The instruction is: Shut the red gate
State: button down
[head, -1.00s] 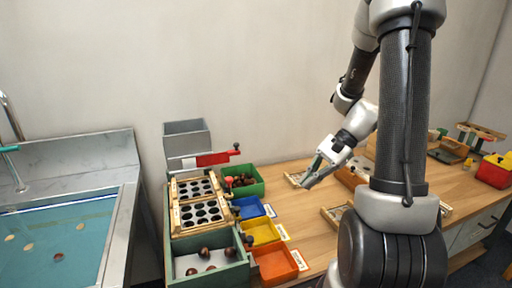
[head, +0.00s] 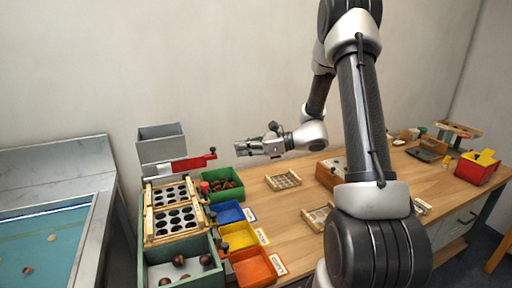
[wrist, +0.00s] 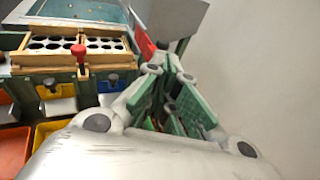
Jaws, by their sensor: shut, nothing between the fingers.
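The red gate (head: 192,163) is a flat red plate with a black knob at its right end. It sticks out to the right from under the grey hopper (head: 162,148), above the hole board. In the wrist view the red gate (wrist: 143,38) shows just beyond the fingers, partly hidden by them. My gripper (head: 240,148) is shut and empty, to the right of the gate's knob and slightly higher. In the wrist view my gripper (wrist: 170,70) points towards the hopper and gate. I see no clear contact with the gate.
The wooden hole board (head: 150,232) lies below the gate. A green bin (head: 233,193) with chestnuts stands beneath my gripper. Blue (head: 229,212), yellow (head: 238,236) and orange (head: 254,267) trays line the front. A green-walled box (head: 217,270) holds several chestnuts. The air around the knob is clear.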

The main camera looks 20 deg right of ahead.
aim_at(214, 153)
jog(key=x, duration=0.6)
jog(key=shift+w+a, duration=0.1)
jog(key=shift+a, duration=0.15)
jog(key=shift+a, duration=2.7)
